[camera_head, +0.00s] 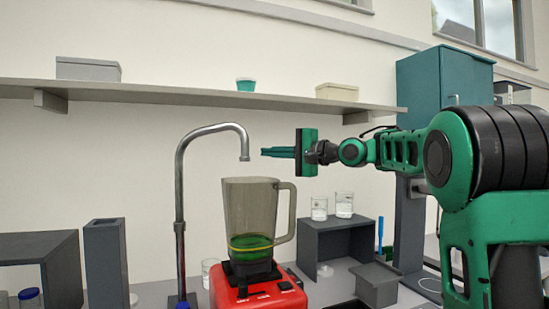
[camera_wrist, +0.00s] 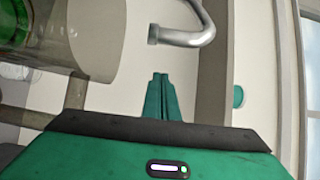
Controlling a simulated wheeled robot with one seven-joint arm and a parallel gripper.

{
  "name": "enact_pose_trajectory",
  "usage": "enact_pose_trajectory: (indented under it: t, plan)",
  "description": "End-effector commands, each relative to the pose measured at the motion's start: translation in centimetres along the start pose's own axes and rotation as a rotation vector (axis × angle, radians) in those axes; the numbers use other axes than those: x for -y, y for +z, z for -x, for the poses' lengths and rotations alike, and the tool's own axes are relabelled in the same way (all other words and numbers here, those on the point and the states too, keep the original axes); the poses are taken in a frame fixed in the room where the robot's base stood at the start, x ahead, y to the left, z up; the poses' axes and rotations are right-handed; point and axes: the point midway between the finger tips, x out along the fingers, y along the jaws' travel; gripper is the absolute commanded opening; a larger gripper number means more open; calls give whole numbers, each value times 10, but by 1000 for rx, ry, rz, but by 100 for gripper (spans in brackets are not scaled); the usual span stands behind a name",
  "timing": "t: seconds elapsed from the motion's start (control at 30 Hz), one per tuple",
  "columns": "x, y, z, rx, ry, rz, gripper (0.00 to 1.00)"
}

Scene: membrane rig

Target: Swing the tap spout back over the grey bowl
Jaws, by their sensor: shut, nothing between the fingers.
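The metal tap spout (camera_head: 180,185) rises behind the counter and hooks over to the right. Its outlet hangs above the translucent jug of a red-based blender (camera_head: 258,292). The spout's curved end also shows in the wrist view (camera_wrist: 185,36). My gripper (camera_head: 264,152) is shut and empty. In the head view its fingertips lie just right of the outlet, at about the same height. In the wrist view a small gap shows between the fingertips (camera_wrist: 160,75) and the spout. I cannot make out a grey bowl in either view.
The blender jug (camera_head: 245,208) holds green liquid and stands below the gripper. Two glass beakers (camera_head: 344,204) stand on a dark open box (camera_head: 335,228). A wall shelf (camera_head: 200,95) runs above the spout. A tall dark block (camera_head: 107,265) stands left of the tap.

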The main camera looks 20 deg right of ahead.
Motion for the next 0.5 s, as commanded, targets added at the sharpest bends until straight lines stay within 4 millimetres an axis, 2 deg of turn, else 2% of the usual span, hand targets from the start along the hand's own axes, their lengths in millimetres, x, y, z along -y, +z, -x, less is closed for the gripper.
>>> enact_pose_trajectory:
  t: [0.27,0.5]
  plan:
    - [0,-1,-42,-1,0,2,0]
    - [1,26,-30,-3,-1,1,0]
